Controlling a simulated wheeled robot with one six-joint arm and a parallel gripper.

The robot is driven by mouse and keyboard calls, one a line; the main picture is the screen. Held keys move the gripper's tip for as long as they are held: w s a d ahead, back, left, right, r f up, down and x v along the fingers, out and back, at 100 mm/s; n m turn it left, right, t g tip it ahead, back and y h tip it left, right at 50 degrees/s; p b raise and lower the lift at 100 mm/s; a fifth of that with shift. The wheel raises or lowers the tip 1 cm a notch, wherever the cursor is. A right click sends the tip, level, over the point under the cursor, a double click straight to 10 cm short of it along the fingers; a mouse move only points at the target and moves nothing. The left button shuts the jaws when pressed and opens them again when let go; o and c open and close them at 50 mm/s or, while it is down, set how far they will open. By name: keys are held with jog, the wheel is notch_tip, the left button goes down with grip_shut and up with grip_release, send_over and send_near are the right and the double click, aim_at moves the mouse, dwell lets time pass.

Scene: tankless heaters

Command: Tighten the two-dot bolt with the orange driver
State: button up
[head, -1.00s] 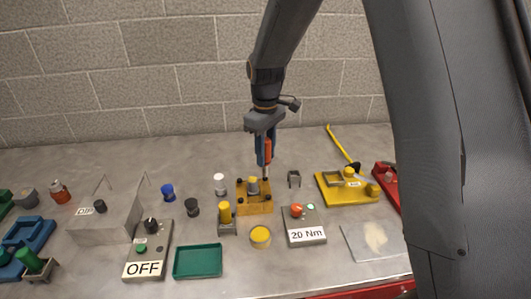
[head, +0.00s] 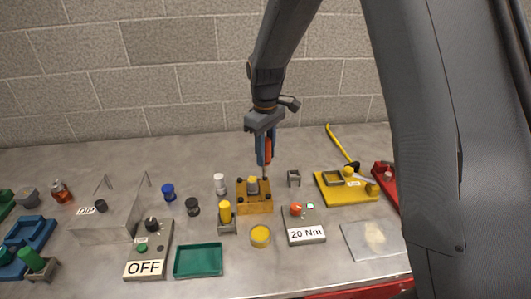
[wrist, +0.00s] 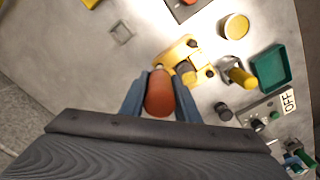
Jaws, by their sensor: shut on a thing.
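My gripper (head: 265,150) is shut on the orange driver (head: 268,149) and holds it upright, shaft down. In the wrist view the driver's orange handle (wrist: 160,94) sits between my blue fingers. The shaft's tip is at the back right corner of the yellow block (head: 255,205), over or on the dark bolt there (head: 265,179). I cannot tell whether it is seated. Other dark bolts show at the block's corners, and a grey post with a yellow top (head: 253,185) stands in its middle. The dot marks are too small to read, so I cannot tell which bolt has two.
A box marked 20 Nm (head: 305,228) with a red knob stands right of the block. A yellow-topped post (head: 225,213), yellow tin (head: 260,236), green tray (head: 198,260) and OFF box (head: 148,252) stand nearby. A yellow fixture (head: 347,188) is farther right.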

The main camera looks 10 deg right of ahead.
aim_at(266, 139)
jog(key=shift+f, duration=0.55)
dwell(1.9)
jog(key=shift+r+p, duration=2.15)
jog(key=shift+r, duration=1.45)
